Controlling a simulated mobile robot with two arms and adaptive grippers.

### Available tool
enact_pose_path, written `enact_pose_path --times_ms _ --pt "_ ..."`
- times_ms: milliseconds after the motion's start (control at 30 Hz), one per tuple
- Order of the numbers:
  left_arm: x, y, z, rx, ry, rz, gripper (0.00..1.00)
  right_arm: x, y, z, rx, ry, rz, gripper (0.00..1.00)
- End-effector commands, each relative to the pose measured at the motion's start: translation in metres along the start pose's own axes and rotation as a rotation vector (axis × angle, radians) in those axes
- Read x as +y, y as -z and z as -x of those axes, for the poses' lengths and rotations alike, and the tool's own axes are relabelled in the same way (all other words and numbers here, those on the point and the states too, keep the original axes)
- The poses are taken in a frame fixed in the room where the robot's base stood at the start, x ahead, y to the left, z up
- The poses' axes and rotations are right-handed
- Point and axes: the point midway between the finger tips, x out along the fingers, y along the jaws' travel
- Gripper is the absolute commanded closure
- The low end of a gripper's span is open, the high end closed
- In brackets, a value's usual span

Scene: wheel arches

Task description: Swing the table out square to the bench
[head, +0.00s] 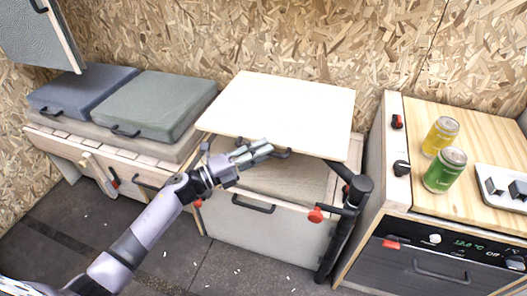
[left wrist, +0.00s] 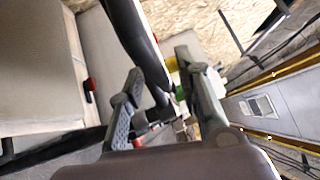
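The table (head: 290,100) is a pale flat board. It sits over the drawer unit, beside a black jointed post (head: 345,225) at its front right. A black handle (head: 282,153) runs along its front edge. My left gripper (head: 262,150) is at this handle and covers its left part. In the left wrist view my fingers (left wrist: 158,88) stand apart, with a dark bar (left wrist: 142,40) passing between them. I cannot tell whether they touch it. The bench (head: 180,150) with cushions is on the left. My right gripper is not in view.
A drawer front with a black handle (head: 253,204) is below the table. A red knob (head: 316,215) sticks out by the post. To the right is a kitchen unit (head: 400,190) with a yellow can (head: 440,136) and a green can (head: 444,170). The dark floor in front is clear except for small flecks.

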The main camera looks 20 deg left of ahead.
Motion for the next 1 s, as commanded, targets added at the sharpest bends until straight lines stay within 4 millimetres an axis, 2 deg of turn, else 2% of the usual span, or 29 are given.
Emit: enact_pose_path --times_ms 133,400,867,1000 --pt "-0.0001 0.0 -0.008 0.0 0.001 0.002 0.69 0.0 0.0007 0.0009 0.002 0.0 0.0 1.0" --pt "0.0001 0.0001 -0.0085 0.0 0.0 0.002 0.69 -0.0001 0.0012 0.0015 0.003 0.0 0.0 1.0" --pt "0.0003 0.0001 -0.0081 0.0 0.0 0.001 1.0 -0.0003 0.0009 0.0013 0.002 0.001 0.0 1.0" --pt "0.0004 0.0001 -0.0081 0.0 -0.001 0.001 1.0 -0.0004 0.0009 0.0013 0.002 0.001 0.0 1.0"
